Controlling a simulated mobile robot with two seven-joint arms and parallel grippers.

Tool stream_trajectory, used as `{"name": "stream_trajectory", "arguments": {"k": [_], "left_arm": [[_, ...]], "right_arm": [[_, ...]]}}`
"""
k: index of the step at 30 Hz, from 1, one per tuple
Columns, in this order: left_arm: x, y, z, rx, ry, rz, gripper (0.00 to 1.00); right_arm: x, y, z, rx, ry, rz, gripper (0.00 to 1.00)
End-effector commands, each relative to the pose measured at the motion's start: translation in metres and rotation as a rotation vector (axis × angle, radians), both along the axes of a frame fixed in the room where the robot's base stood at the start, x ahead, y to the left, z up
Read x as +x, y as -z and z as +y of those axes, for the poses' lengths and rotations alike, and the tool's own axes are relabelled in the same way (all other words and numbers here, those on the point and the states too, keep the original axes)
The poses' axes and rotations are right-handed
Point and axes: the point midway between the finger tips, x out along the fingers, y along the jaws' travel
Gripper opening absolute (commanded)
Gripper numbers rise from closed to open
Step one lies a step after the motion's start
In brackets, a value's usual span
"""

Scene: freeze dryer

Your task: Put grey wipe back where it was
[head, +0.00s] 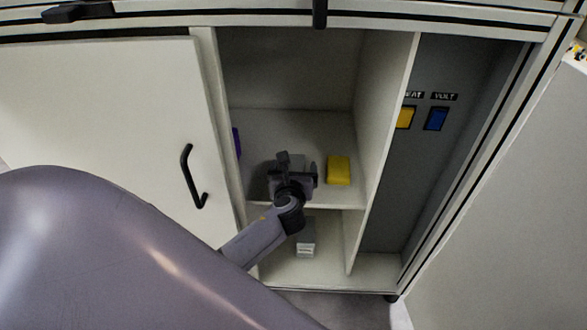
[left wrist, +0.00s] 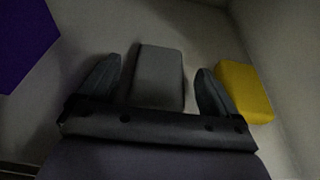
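The grey wipe (left wrist: 158,76) is a small grey block on the upper shelf of the open cabinet. In the left wrist view it lies between the two fingers of my left gripper (left wrist: 156,82), with a narrow gap on each side. My left gripper is open. In the head view the gripper (head: 295,172) reaches over the upper shelf and mostly hides the grey wipe (head: 282,182). My right gripper is not in view.
A yellow block (head: 339,170) lies to the right of my gripper on the upper shelf (head: 330,132); a purple item (head: 236,142) is at the left. A grey-white box (head: 306,240) is in the lower compartment. A side wall (head: 382,130) bounds the right.

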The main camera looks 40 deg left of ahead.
Motion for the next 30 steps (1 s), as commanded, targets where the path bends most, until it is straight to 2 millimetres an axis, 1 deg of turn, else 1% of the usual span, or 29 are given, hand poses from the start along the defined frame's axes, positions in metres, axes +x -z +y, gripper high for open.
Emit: {"name": "stream_trajectory", "arguments": {"k": [4, 6, 8, 11, 15, 18, 21, 25, 30], "left_arm": [[0.000, -0.001, 0.000, 0.001, 0.000, -0.001, 0.93], [0.000, -0.005, 0.000, 0.000, 0.000, -0.001, 0.93], [-0.005, -0.005, -0.003, 0.000, 0.001, 0.001, 0.93], [-0.016, -0.010, -0.010, -0.001, 0.001, 0.003, 0.93], [-0.040, -0.020, -0.025, -0.001, 0.002, 0.003, 0.93], [-0.057, -0.025, -0.035, -0.003, 0.002, 0.003, 0.93], [-0.073, -0.031, -0.045, -0.002, 0.001, 0.001, 0.93], [-0.088, -0.035, -0.054, -0.001, 0.000, 0.002, 0.93], [-0.097, -0.038, -0.060, -0.001, 0.000, 0.001, 0.93]], "right_arm": [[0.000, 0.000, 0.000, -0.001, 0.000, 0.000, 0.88], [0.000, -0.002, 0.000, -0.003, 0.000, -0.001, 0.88], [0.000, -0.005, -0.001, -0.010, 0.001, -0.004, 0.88], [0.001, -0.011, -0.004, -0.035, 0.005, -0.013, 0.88], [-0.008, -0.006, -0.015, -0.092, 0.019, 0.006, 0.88], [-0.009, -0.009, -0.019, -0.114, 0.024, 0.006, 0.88], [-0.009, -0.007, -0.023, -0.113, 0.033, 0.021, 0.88], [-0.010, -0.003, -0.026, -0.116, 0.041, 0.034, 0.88], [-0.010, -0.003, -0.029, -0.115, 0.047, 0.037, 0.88]]}}
